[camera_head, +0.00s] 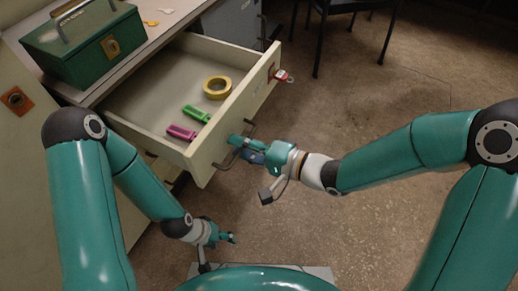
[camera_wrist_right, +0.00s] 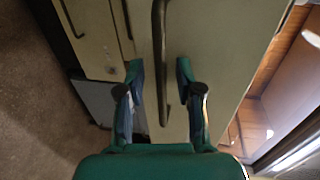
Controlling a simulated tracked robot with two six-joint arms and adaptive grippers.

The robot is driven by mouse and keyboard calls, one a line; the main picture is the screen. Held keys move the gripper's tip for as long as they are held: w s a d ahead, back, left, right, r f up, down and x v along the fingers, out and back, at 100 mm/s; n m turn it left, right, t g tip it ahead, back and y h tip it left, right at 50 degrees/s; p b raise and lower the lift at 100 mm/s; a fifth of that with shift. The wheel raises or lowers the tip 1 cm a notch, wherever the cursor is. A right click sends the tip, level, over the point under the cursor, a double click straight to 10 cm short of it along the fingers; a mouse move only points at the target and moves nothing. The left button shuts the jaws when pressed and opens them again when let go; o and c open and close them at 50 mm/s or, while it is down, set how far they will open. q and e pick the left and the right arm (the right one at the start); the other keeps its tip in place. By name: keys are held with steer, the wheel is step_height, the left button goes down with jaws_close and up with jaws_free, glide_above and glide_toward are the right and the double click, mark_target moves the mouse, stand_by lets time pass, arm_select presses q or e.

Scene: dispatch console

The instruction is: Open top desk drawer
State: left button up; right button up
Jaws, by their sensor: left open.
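The top desk drawer (camera_head: 226,128) is pulled out, its inside in plain view in the head view. A yellow tape roll (camera_head: 217,87), a green marker-like item (camera_head: 196,113) and a pink one (camera_head: 181,132) lie inside. My right gripper (camera_head: 243,148) is at the dark bar handle (camera_head: 224,163) on the drawer front. In the right wrist view, the handle (camera_wrist_right: 160,50) runs between the two fingers of that gripper (camera_wrist_right: 159,72), with gaps on both sides. My left gripper (camera_head: 228,238) is low, below the drawer, open and empty.
A green metal box (camera_head: 80,62) stands on the desk top (camera_head: 128,58), with small orange and white items behind it. A chair (camera_head: 350,8) stands at the back. The floor (camera_head: 330,110) to the right is clear.

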steer(key=v, duration=1.2)
steer(key=shift+f, duration=0.1)
